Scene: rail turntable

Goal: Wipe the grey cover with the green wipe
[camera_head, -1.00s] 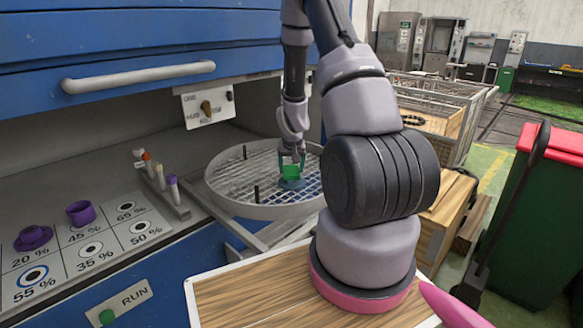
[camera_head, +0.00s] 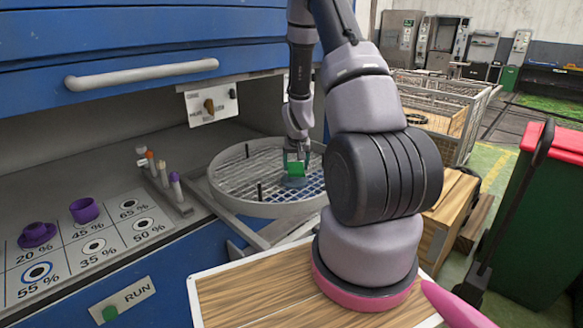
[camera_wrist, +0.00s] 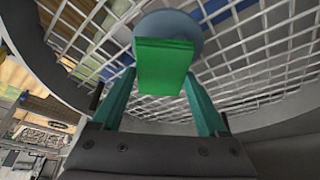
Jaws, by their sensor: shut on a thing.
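My gripper (camera_head: 296,160) is shut on the green wipe (camera_head: 295,169), a small green block. In the wrist view the wipe (camera_wrist: 163,68) sits between the two teal fingers. The grey cover (camera_head: 293,183) is a small round blue-grey disc on the grid of the round turntable (camera_head: 224,195). It also shows in the wrist view (camera_wrist: 187,25), partly hidden behind the wipe. The wipe is right over the cover; I cannot tell whether they touch.
Dark pegs (camera_head: 260,191) stand on the turntable. A rack of small vials (camera_head: 164,186) is to its left. A panel with purple cups (camera_head: 84,210) is at lower left. A blue cabinet with a grey handle (camera_head: 142,74) overhangs behind. A wire cage (camera_head: 450,105) stands at right.

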